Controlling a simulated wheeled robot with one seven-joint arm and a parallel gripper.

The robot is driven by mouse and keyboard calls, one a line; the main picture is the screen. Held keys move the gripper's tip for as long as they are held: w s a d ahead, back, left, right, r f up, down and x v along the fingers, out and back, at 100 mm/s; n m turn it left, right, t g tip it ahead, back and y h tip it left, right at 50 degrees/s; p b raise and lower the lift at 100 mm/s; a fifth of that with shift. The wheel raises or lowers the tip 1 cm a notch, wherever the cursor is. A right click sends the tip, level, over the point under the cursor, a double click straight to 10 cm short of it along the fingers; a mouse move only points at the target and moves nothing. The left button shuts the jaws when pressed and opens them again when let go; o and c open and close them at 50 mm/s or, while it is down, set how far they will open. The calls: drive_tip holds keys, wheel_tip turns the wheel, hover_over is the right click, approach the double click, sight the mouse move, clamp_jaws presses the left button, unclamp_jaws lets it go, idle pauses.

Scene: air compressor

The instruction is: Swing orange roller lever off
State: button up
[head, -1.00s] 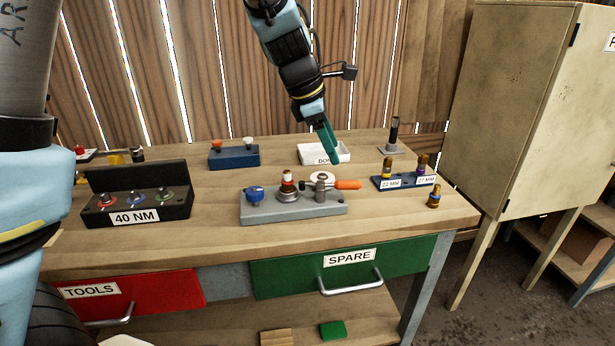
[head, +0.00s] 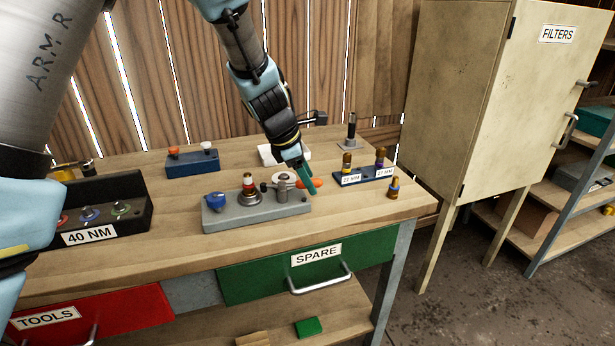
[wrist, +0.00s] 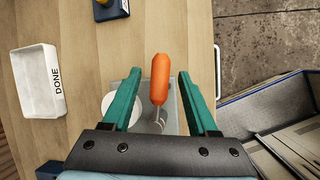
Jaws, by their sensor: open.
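The orange roller lever handle (wrist: 159,79) lies between the two green fingers of my gripper (wrist: 156,92) in the wrist view, with a gap on each side. The fingers are open and do not touch it. In the head view the orange handle (head: 316,182) sticks out to the right from the grey fixture (head: 262,218), and my gripper (head: 309,190) is right at it, partly covering it. A white round roller (head: 284,180) sits at the handle's inner end, beside a grey pivot post. A stacked fitting with a red band (head: 248,184) stands on the fixture left of the roller.
A white DONE tray (wrist: 36,82) lies behind the fixture. A blue block with sockets (head: 362,177) and a loose socket (head: 394,188) stand to the right. A black 40 NM rack (head: 100,220) stands left. A FILTERS cabinet (head: 480,100) is beyond the bench's right end.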

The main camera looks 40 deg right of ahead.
clamp_jaws()
idle(0.4)
idle(1.0)
